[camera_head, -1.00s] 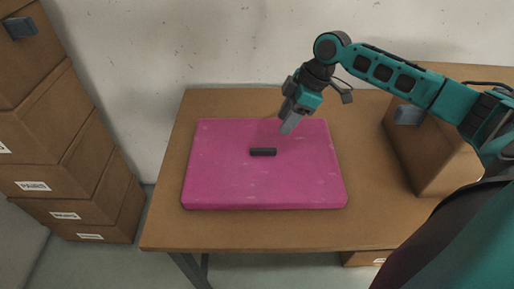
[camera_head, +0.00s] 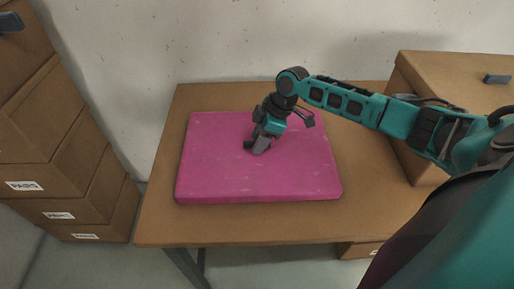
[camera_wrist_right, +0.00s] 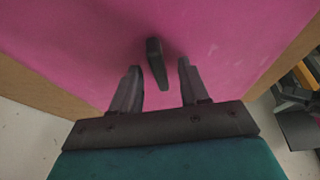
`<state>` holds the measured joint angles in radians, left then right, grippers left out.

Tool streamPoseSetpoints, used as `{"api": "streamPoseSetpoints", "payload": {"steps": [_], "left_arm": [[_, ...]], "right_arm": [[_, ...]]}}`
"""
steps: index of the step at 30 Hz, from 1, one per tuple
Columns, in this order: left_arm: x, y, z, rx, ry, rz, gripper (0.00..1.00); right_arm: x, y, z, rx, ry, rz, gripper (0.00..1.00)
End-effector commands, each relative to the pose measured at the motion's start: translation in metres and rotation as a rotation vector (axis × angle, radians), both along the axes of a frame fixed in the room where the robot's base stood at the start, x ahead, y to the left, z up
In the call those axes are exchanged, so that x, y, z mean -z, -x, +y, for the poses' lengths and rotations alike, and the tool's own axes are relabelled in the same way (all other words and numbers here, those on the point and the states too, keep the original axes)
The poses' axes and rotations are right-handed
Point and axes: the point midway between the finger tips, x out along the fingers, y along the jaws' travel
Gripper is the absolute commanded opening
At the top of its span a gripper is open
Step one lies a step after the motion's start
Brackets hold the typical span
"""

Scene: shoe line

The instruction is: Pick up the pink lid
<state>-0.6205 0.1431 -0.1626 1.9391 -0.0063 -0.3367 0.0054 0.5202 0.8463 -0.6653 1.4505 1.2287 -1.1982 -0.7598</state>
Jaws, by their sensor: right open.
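The pink lid (camera_head: 230,183) lies flat on the wooden table, with a small dark handle (camera_head: 248,144) near its middle. In the head view my right gripper (camera_head: 260,148) is over the middle of the lid and hides most of the handle. In the right wrist view the lid (camera_wrist_right: 90,35) fills most of the picture. The handle (camera_wrist_right: 156,64) shows there just ahead of and between the two open fingers of my right gripper (camera_wrist_right: 160,82). Nothing is held. My left gripper is not in view.
The wooden table (camera_head: 290,225) has bare room around the lid. Stacked brown boxes (camera_head: 70,200) with labels stand at the left. A large brown box (camera_head: 440,75) with a dark handle stands at the right, behind my right arm. A pale wall is behind the table.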

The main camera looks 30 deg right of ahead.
Motion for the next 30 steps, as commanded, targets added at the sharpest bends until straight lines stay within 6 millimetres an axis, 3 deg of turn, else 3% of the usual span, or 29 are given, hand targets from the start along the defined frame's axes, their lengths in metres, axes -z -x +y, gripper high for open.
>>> {"api": "streamPoseSetpoints", "payload": {"steps": [4,18,30], "left_arm": [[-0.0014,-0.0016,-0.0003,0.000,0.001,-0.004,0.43],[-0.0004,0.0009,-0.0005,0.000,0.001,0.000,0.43],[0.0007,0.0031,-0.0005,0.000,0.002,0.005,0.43]], "right_arm": [[-0.0005,-0.0001,0.0002,0.000,-0.001,-0.001,0.44],[-0.0008,0.0000,0.0001,0.000,-0.001,-0.001,0.00],[-0.0014,-0.0002,0.0002,0.000,-0.001,-0.002,0.00]]}}
